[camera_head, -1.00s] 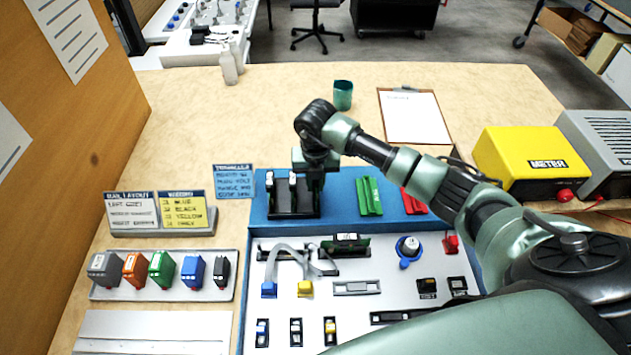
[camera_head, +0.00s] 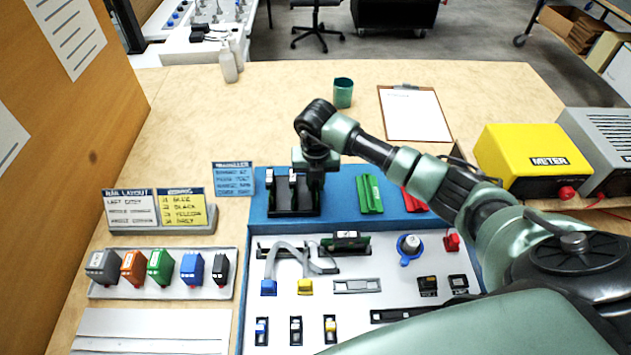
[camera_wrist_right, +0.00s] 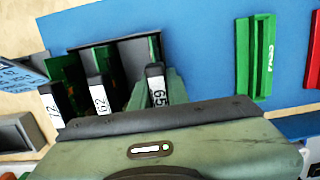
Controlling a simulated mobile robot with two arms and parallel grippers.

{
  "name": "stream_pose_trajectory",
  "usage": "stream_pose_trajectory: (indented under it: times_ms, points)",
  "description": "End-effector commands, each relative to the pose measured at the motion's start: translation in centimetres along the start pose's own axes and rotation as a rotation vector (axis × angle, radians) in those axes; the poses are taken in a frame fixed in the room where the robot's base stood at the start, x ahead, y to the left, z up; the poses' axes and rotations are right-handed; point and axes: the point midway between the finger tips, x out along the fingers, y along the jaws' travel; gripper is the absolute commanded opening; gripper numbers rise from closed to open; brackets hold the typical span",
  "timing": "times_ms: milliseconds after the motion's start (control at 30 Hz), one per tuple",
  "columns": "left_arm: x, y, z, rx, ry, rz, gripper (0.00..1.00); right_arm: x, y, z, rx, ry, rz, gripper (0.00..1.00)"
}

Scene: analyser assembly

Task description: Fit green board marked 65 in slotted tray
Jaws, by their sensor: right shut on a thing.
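The green board marked 65 (camera_wrist_right: 156,86) stands on edge at the right end of a black slotted tray (camera_wrist_right: 126,44) in the right wrist view. Boards marked 62 (camera_wrist_right: 98,92) and 72 (camera_wrist_right: 55,106) stand to its left. My right gripper (camera_head: 316,178) is shut on the white-labelled top of board 65, above the tray's right side. The tray (camera_head: 292,213) also shows in the head view, on the blue surface. The board's lower edge and its slot are hidden, so I cannot tell how deep it sits. My left gripper is out of view.
A green block (camera_head: 370,194) and a red block (camera_head: 413,201) lie right of the tray. The grey panel (camera_head: 385,268) in front carries connectors, cables and small parts. Coloured modules stand on a rail (camera_head: 165,292) at left. A yellow meter (camera_head: 530,160) stands at right.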

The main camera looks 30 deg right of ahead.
Motion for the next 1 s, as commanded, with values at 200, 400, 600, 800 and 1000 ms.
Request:
stream_pose_trajectory:
  times_ms: [200,400,600,800,1000]
  points:
    - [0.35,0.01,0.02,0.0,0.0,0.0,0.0,0.4,-0.01,-0.02,0.0,-0.001,0.0,0.0]
    - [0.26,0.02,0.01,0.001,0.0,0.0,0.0,0.31,0.0,-0.01,0.0,-0.001,0.0,0.27]
    - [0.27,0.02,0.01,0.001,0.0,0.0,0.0,0.32,0.0,-0.02,0.0,0.0,0.0,0.41]
    - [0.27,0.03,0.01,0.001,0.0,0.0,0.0,0.35,-0.01,-0.05,0.0,0.0,0.0,0.56]
    - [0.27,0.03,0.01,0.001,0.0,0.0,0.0,0.35,0.0,-0.05,0.0,0.0,0.0,0.56]
